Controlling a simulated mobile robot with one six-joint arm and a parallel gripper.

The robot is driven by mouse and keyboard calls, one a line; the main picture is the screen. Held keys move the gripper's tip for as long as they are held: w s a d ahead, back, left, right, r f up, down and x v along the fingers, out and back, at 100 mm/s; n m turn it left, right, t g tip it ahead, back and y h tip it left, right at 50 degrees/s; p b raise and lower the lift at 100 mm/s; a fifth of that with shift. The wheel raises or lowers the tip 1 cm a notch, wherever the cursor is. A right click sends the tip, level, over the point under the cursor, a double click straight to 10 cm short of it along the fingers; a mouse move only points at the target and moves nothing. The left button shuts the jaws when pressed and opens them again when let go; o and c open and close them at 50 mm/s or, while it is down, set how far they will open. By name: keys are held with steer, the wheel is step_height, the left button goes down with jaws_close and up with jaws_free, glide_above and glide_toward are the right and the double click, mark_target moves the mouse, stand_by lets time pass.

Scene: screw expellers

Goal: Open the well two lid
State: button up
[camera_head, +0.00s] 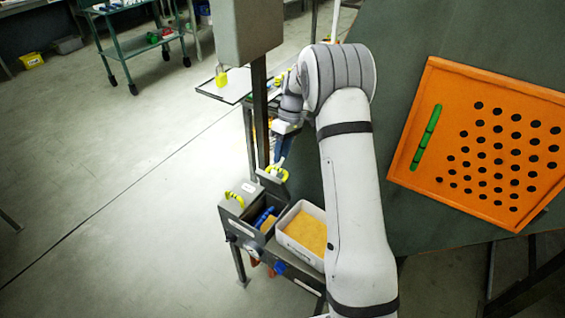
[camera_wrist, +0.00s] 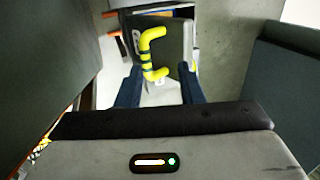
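A grey lid (camera_wrist: 172,36) with a bent yellow handle (camera_wrist: 152,55) shows in the wrist view. My gripper (camera_wrist: 158,72) has its two dark blue fingers spread wide, with the handle's near end between them and nothing clamped. In the head view my gripper (camera_head: 281,160) points down just above a yellow handle (camera_head: 278,173); contact cannot be told. A second yellow handle (camera_head: 234,198) sits on a grey box section (camera_head: 232,212) to its left. The lid labels are too small to read, so I cannot tell which is well two.
An open compartment with blue items (camera_head: 264,217) lies below the handles, beside a white bin (camera_head: 290,243) of tan material. A grey post (camera_head: 260,115) stands close to my gripper. An orange perforated board (camera_head: 455,82) lies on the green surface at right.

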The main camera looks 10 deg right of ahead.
steer(key=shift+r, duration=1.75)
steer(key=shift+c, duration=0.2)
